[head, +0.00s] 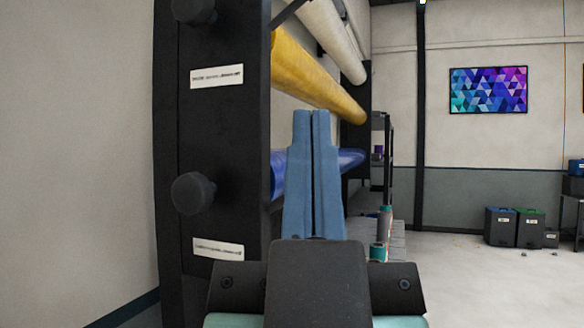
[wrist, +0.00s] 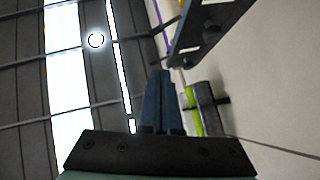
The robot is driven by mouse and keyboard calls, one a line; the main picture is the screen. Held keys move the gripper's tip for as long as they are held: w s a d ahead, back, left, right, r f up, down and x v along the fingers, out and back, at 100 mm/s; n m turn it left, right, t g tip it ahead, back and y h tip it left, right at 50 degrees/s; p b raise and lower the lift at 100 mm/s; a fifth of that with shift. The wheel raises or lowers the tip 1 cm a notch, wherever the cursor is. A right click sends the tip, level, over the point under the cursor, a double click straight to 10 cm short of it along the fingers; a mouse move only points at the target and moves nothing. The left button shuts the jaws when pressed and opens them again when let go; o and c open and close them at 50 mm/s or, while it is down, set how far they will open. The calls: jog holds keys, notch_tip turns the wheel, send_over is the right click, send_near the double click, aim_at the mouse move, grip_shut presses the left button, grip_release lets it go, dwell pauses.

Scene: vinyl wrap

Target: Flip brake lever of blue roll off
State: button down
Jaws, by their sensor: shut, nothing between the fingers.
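The blue roll (head: 345,159) lies in the rack below the yellow roll (head: 315,80), partly hidden behind my gripper's fingers. A round black knob (head: 193,193) sticks out of the rack's black end panel (head: 225,140) at about the blue roll's height. I cannot tell whether it is the brake lever, and no lever position can be read. My gripper (head: 312,114) is shut and empty, its blue fingers pointing forward to the right of the panel and apart from the knob. The fingers also show in the wrist view (wrist: 163,74), with a black panel and knobs beyond them.
A second black knob (head: 194,10) sits higher on the panel, with a white label (head: 217,76) below it. A white roll (head: 330,40) is above the yellow one. A plain wall (head: 80,140) stands at the left. Open floor (head: 470,285) lies to the right, with bins (head: 501,227) farther back.

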jog(key=w+a+f+n+g+p, duration=0.1)
jog(key=w+f+n+g+p, duration=0.1)
jog(key=w+n+p, duration=0.2)
jog(key=w+a+f+n+g+p, duration=0.1)
jog(key=w+f+n+g+p, duration=0.1)
jog(key=w+p, duration=0.6)
jog(key=shift+w+a+n+p, duration=0.15)
jog(key=shift+a+n+p, duration=0.2)
jog(key=shift+n, duration=0.55)
jog(key=p+x, duration=0.5)
jog(key=x, duration=0.5)
jog(key=shift+d+f+p, duration=0.55)
jog(key=shift+d+f, duration=0.05)
jog(key=shift+f, duration=0.3)
jog(key=shift+d+f+p, duration=0.5)
jog(key=shift+d+f, duration=0.1)
jog(key=shift+f, duration=0.3)
